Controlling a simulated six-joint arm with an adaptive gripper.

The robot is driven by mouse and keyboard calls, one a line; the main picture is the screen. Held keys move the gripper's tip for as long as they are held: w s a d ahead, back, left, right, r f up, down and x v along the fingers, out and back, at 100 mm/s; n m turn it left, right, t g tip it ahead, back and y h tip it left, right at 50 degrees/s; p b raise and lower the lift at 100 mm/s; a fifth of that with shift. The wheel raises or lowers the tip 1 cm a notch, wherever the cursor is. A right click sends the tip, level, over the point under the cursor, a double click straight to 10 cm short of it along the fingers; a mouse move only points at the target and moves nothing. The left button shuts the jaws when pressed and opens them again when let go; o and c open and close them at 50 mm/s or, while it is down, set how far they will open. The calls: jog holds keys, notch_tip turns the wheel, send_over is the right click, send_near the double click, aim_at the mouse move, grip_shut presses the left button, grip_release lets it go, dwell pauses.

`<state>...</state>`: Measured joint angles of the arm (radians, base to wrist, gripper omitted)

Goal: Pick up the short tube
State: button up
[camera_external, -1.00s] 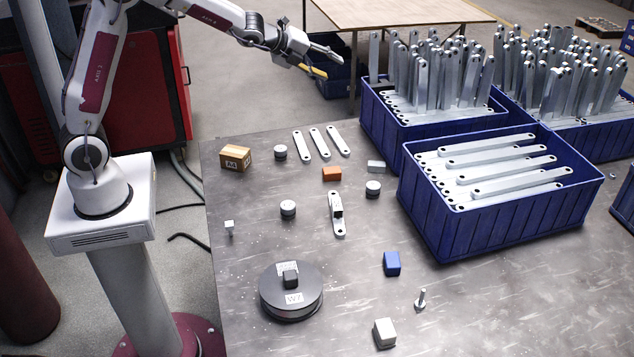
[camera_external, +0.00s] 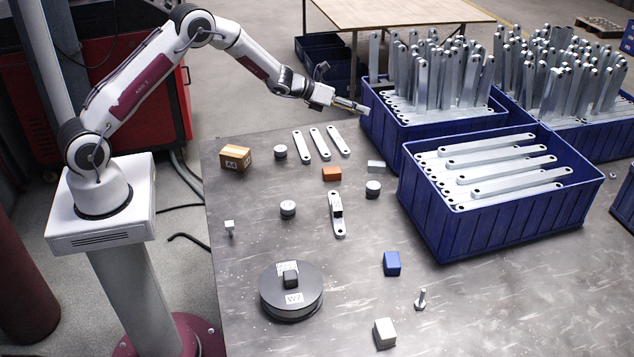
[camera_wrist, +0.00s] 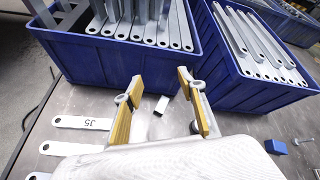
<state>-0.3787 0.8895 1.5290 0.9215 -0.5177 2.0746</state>
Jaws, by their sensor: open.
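The short tube (camera_external: 376,166) is a small grey metal piece on the table, left of the front blue crate. In the wrist view the short tube (camera_wrist: 161,105) shows a dark open end and lies between the two fingers in the picture. My gripper (camera_external: 355,106) is in the air by the left edge of the rear blue crate, above and apart from the tube. In the wrist view my gripper (camera_wrist: 160,82) is open, its yellow-padded fingers apart with nothing held.
The front blue crate (camera_external: 435,215) holds flat brackets; the rear crate (camera_external: 405,130) holds upright ones. Near the tube are an orange block (camera_external: 332,174), a grey cylinder (camera_external: 373,189) and three flat brackets (camera_external: 320,143). A blue block (camera_external: 392,264) lies nearer the front.

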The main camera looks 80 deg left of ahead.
notch_tip(320, 180, down, 8)
jog(key=m+h, duration=0.2)
jog(key=m, duration=0.2)
jog(key=m+h, duration=0.2)
jog(key=m, duration=0.2)
send_near(369, 163)
jog(key=w, duration=0.3)
jog(key=shift+w+d, duration=0.1)
jog(key=shift+d, duration=0.3)
jog(key=shift+d+f, duration=0.15)
jog(key=shift+f, duration=0.35)
jog(key=shift+x, duration=1.15)
jog(key=shift+f, duration=0.1)
jog(key=shift+x, duration=2.55)
jog(key=shift+f, duration=0.1)
